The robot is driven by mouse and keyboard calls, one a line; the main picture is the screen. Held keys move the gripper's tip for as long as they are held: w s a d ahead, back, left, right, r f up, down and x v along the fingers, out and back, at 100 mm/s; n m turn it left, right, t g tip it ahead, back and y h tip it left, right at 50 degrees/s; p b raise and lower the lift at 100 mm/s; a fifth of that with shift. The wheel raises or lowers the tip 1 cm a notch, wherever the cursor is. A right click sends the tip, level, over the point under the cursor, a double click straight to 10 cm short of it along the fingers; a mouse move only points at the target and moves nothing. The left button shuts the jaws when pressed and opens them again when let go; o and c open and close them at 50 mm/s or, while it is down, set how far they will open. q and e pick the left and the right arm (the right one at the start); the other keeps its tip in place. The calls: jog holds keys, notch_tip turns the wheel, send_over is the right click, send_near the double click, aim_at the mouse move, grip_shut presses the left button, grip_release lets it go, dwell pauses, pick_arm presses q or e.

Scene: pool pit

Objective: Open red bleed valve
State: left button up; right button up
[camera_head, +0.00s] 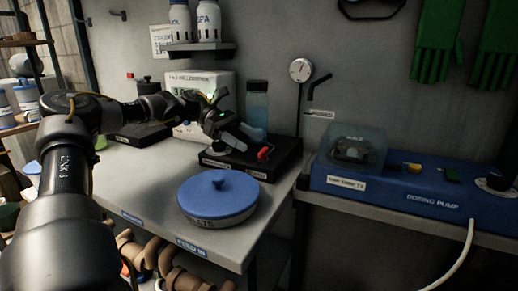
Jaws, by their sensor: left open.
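The red bleed valve (264,153) is a small red handle at the front right of a black base block (272,168) on the grey bench. My left arm comes in from the left, and its gripper (242,138) is open above the black block. The gripper is just left of and above the red valve in the picture, with a visible gap between them. The gripper hides part of the block and whatever stands on it behind the fingers. My right gripper is not in view.
A round blue-lidded container (218,196) stands at the bench front. A blue dosing pump (415,190) sits on the right. The left bench front is clear.

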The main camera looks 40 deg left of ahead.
aim_at(262, 149)
pick_arm(q)
jog(key=shift+x, duration=2.15)
jog(key=c, duration=1)
